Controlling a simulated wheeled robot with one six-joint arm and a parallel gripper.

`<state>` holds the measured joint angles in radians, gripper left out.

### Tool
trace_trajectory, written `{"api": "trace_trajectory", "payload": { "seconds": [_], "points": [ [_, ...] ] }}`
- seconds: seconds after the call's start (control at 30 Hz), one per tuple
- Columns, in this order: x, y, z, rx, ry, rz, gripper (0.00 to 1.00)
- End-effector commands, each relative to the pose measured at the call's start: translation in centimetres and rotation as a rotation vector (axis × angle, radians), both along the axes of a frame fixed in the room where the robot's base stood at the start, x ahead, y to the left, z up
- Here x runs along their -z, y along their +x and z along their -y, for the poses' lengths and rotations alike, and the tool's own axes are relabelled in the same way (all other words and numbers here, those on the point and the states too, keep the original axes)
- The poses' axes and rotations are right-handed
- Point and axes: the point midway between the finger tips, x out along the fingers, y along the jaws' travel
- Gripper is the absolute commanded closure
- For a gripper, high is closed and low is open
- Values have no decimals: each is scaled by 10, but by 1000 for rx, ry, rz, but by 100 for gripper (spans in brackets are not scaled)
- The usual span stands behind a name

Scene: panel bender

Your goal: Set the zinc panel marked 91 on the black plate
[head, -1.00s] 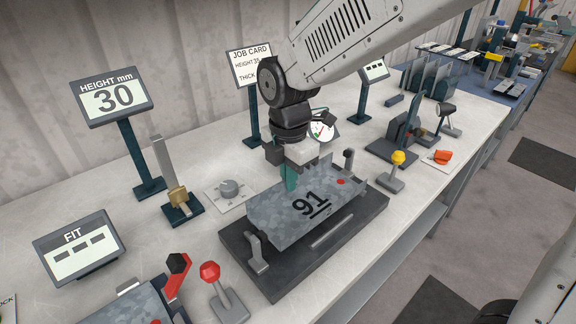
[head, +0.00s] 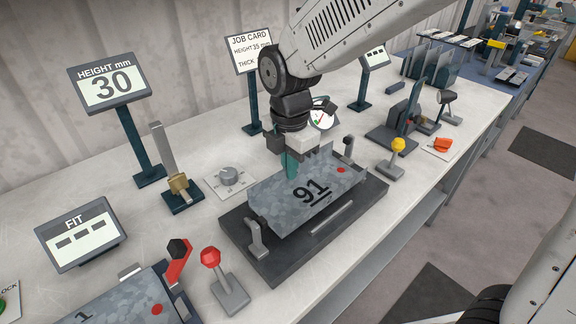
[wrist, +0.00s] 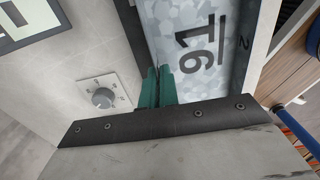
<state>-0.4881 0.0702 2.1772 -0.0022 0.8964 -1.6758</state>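The zinc panel marked 91 (head: 325,186) is a mottled grey sheet with raised edges and a red dot. In the head view it is over the black plate (head: 290,270), nearly level. I cannot tell whether its underside touches the plate. My gripper (head: 289,167) reaches down from above to the panel's far left edge. In the wrist view, its teal fingers (wrist: 158,84) are close together on the panel's rim beside the number 91 (wrist: 195,60). It appears shut on that rim. The plate has a grey upright stop at its near left and another at its far right.
A red-knobbed lever (head: 211,258) and another zinc panel (head: 125,300) are at lower left. A yellow-knobbed lever (head: 397,147) stands right of the plate. A dial (head: 229,176), a gauge post (head: 178,185) and a display reading 30 (head: 112,86) are behind and to the left.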

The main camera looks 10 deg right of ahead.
Motion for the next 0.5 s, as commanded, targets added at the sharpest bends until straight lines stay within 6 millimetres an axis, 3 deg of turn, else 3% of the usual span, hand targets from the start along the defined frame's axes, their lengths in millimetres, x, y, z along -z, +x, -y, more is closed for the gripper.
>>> {"api": "trace_trajectory", "payload": {
  "seconds": [0.5],
  "points": [
    [4,0,0,0,0,0,100]
  ]
}}
